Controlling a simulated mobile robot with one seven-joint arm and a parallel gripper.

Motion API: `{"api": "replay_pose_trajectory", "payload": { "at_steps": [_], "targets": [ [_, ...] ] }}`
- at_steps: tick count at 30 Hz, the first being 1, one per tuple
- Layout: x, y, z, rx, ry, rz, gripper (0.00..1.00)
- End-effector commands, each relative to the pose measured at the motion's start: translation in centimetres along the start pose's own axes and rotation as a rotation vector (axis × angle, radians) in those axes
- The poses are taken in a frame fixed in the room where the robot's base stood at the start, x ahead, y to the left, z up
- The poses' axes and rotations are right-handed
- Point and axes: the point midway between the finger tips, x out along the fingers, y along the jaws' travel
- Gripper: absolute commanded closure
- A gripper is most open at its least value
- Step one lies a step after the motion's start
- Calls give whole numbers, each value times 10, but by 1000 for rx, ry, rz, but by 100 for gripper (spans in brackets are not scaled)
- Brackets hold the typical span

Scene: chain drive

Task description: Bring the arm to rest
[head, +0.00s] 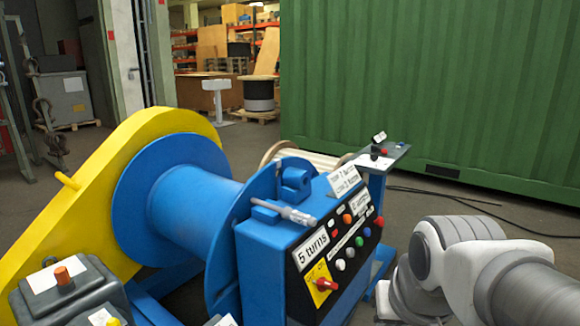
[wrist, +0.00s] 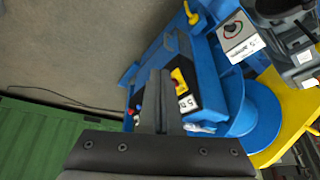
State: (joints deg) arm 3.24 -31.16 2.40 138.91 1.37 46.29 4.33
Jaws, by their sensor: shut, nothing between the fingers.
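My arm (head: 470,265) is folded at the lower right of the head view, beside the blue machine. My gripper's tip is not visible there. In the wrist view my gripper (wrist: 160,75) is shut and empty, its fingers together in front of the blue machine's panel. The blue control box (head: 262,258) carries a red rotary knob on a yellow plate (head: 322,285), a "5 turns" label (head: 310,248) and several coloured buttons. The yellow plate also shows in the wrist view (wrist: 179,77), right of the fingers. I cannot tell the distance from the fingertips to the panel.
A blue drum (head: 185,200) with a yellow guard (head: 70,215) stands left. A grey box with an orange button (head: 65,290) is at the lower left. A green container (head: 430,90) stands behind. Cables (head: 470,200) lie on the floor at right.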

Motion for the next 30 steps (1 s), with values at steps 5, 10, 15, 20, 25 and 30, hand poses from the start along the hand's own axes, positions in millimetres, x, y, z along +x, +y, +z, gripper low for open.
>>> {"api": "replay_pose_trajectory", "payload": {
  "at_steps": [5, 10, 15, 20, 25, 30],
  "targets": [
    [-24, 2, 30, -75, 34, -10, 100],
    [-57, 3, 28, -104, 38, -13, 100],
    [-90, 2, 11, -102, 38, -13, 100],
    [-128, 0, -7, -101, 38, -13, 100],
    [-168, -2, -27, -101, 38, -13, 100],
    [-204, -3, -44, -101, 38, -13, 100]
  ]
}}
